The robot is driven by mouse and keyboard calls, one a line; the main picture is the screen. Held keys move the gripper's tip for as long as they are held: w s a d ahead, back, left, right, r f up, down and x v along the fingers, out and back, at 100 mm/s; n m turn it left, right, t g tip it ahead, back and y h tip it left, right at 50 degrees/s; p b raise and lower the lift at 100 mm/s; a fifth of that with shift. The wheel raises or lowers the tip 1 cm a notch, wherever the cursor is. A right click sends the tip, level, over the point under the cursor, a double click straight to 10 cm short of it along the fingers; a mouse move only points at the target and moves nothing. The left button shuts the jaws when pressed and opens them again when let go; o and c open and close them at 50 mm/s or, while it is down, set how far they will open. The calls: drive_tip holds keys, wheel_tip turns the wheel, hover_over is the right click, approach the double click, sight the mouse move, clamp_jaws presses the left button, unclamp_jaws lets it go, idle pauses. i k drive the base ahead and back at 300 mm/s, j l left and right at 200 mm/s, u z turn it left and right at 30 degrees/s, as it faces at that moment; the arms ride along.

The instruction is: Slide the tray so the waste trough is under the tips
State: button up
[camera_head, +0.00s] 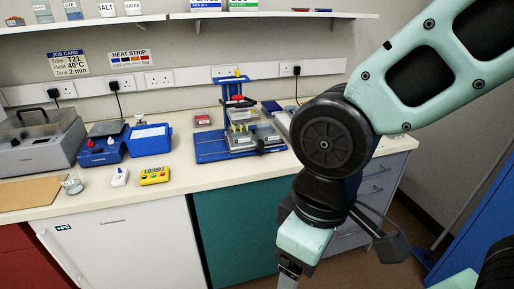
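A blue pipetting stand (222,83) with a red part stands towards the back of the bench. Its blue base plate (210,153) lies flat on the worktop. A grey tray (243,146) sits on that base, with small yellow pieces above or on it. A dark knob or handle shows at its right end. I cannot tell the waste trough from the tray's other parts, nor where it stands under the tips. My gripper (288,272) hangs low in front of the drawers, apart from the tray. Its fingertips are cut off by the bottom edge.
Left of the stand are a blue tub (150,138), a blue device with knobs (101,150), a yellow timer (155,176) and a grey lidded machine (40,143). The worktop in front of the base is clear. A shelf (150,19) runs above.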

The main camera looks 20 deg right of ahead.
sight(259, 146)
drive_tip(key=i+l+u, duration=0.1)
drive_tip(key=u, duration=0.25)
drive_tip(key=i+l+u, duration=0.2)
drive_tip(key=u, duration=0.15)
drive_tip(key=i+l+u, duration=0.15)
drive_tip(key=u, duration=0.2)
